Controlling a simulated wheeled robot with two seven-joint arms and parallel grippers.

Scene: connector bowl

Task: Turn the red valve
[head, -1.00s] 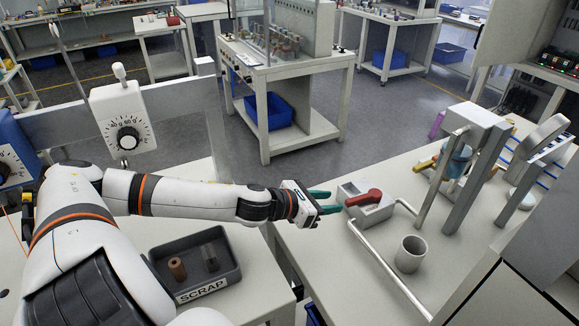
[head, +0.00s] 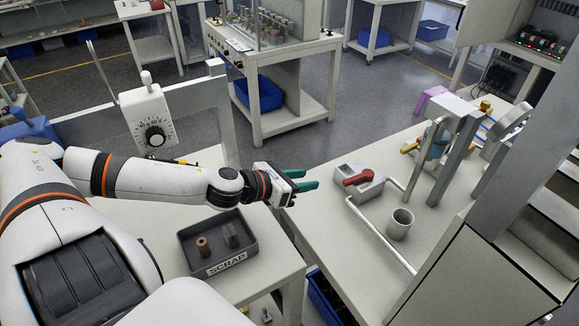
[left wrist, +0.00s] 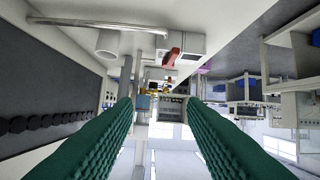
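The red valve (head: 357,178) is a red lever handle on a grey block (head: 366,190) on the right-hand table. In the left wrist view the red handle (left wrist: 171,57) shows beyond the fingertips, on its block near the upper middle. My left gripper (head: 309,180), with green fingers, is open and empty. It is to the left of the valve, with a gap between the fingertips and the handle. My right gripper is not in view.
A grey pipe (head: 380,235) and a grey cup (head: 400,223) are in front of the valve. A metal post (head: 458,160) stands to its right. A SCRAP tray (head: 218,248) holding small parts is on the left table. A gap separates the two tables.

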